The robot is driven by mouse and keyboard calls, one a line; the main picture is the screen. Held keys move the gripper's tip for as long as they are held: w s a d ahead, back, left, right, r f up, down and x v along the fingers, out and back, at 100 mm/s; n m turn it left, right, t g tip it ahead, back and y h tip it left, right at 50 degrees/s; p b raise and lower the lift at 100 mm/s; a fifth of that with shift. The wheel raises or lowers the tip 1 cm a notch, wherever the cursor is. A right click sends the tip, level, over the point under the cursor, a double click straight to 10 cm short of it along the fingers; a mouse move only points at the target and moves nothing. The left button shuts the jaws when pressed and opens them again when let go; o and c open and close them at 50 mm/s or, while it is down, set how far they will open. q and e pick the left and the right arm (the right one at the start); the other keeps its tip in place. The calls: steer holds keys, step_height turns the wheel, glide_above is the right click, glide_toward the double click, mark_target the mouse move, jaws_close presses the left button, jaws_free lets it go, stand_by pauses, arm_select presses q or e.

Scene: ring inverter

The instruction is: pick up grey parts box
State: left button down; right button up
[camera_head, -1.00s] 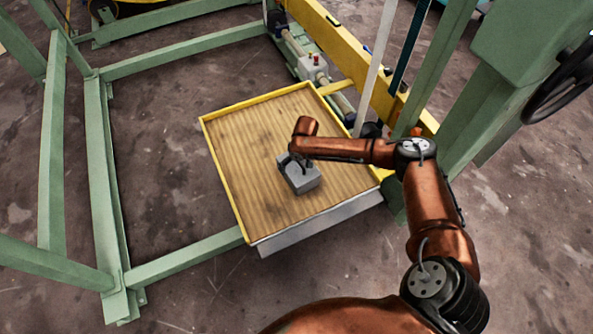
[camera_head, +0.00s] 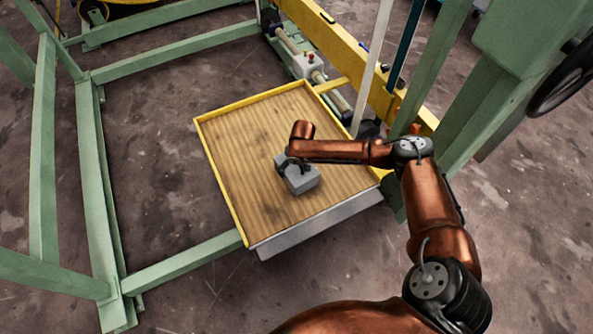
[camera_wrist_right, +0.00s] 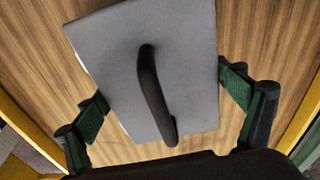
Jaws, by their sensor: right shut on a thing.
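The grey parts box (camera_head: 302,180) is a small block with a black handle on its top. It is over the middle of the wooden-floored tray (camera_head: 240,150); I cannot tell whether it touches the tray floor. My right gripper (camera_head: 290,165) is at the box from above, its fingers on either side. In the right wrist view the grey box (camera_wrist_right: 195,60) fills the space between the green-padded fingers (camera_wrist_right: 166,100), with the black handle (camera_wrist_right: 152,90) running between them. The right gripper is shut on the box. My left gripper is not in view.
The tray has a yellow rim (camera_head: 222,185) and bare floor around the box. Green frame bars (camera_head: 170,265) stand left and below. A yellow beam (camera_head: 340,55) and a green post (camera_head: 432,70) stand at the right, close to my arm.

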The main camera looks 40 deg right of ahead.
steer(key=c, duration=1.3)
steer(key=shift+w, duration=0.1)
steer(key=shift+r, duration=0.1)
